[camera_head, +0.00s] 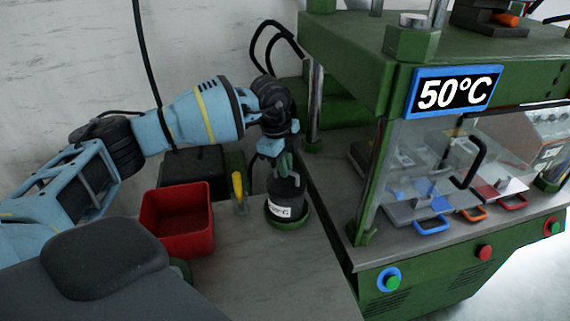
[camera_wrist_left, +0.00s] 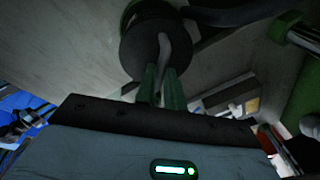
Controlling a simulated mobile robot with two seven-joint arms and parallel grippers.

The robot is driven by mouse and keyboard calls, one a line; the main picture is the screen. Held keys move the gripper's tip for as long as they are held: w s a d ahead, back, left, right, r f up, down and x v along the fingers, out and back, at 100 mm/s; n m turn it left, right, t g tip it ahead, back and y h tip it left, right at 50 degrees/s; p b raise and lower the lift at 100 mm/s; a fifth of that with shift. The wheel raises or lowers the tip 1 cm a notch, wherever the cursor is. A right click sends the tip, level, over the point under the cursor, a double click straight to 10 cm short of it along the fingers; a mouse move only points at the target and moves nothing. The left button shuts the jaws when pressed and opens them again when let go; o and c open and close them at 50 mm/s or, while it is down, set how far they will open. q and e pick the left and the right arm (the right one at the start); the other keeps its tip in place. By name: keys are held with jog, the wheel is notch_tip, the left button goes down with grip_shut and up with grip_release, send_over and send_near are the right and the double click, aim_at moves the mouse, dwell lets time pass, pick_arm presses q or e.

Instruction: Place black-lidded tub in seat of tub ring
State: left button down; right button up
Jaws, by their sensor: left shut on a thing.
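The black-lidded tub (camera_head: 287,198) is upright at the middle of the head view, with a dark body and a white label on its front. The green tub ring (camera_head: 288,224) lies on the bench around its foot. The tub looks to be in or just above the ring; I cannot tell whether it bears on the seat. My left gripper (camera_head: 284,164) is above the tub with its green fingers shut on the lid's top. In the left wrist view the two fingers (camera_wrist_left: 161,88) meet the dark round lid (camera_wrist_left: 140,48). My right gripper is not in view.
A red open bin (camera_head: 178,222) stands left of the tub. A yellow-handled tool (camera_head: 238,187) stands upright between them. The green press (camera_head: 440,265) with a clear guard and a 50°C display (camera_head: 455,92) is on the right. The bench front (camera_head: 270,280) is clear.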

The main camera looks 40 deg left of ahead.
pick_arm(q)
jog(key=c, duration=1.5)
grip_release()
jog(key=shift+f, duration=0.1)
notch_tip(320, 180, up, 12)
jog(key=s+a, duration=0.1)
jog(key=shift+s+p, duration=0.3)
jog(key=shift+s, duration=0.1)
